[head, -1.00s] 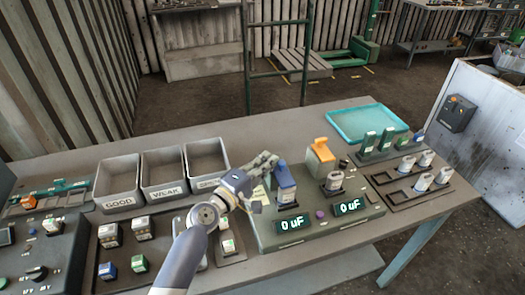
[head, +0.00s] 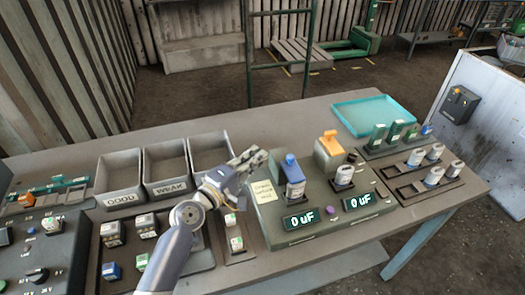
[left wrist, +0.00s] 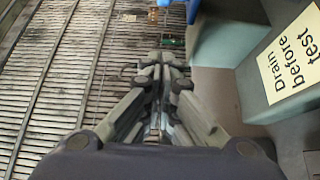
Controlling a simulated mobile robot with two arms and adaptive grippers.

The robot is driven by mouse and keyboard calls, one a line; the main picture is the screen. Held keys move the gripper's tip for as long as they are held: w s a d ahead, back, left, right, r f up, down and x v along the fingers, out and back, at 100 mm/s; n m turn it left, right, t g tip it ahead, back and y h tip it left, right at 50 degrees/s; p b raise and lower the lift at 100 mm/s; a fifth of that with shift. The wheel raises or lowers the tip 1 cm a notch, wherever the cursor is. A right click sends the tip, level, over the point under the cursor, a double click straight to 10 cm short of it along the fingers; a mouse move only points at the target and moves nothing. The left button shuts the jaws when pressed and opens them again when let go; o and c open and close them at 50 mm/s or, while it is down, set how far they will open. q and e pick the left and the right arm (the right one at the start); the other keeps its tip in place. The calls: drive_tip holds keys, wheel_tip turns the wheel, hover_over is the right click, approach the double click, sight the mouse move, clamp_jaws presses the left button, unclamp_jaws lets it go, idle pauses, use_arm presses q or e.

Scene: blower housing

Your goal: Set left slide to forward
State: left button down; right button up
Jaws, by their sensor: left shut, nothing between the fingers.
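The tester (head: 300,232) stands on the bench with two displays reading "0 uF". The right slide has an orange knob (head: 329,137). My left gripper (head: 257,157) is shut and empty, just left of the left slide's block and apart from it. In the left wrist view its closed fingers (left wrist: 162,90) point past the tester, whose "Drain before test" note (left wrist: 290,58) is at the right. My right gripper is out of view.
Grey bins (head: 166,171) stand behind and left of my left arm. A second capacitor (head: 343,176) sits in front of the orange slide. A teal tray (head: 373,115) and racks of capacitors (head: 425,171) lie to the right. The bench front right is bare.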

use_arm(q)
drive_tip(key=shift+b+v, duration=0.45)
drive_tip(key=shift+v, duration=2.35)
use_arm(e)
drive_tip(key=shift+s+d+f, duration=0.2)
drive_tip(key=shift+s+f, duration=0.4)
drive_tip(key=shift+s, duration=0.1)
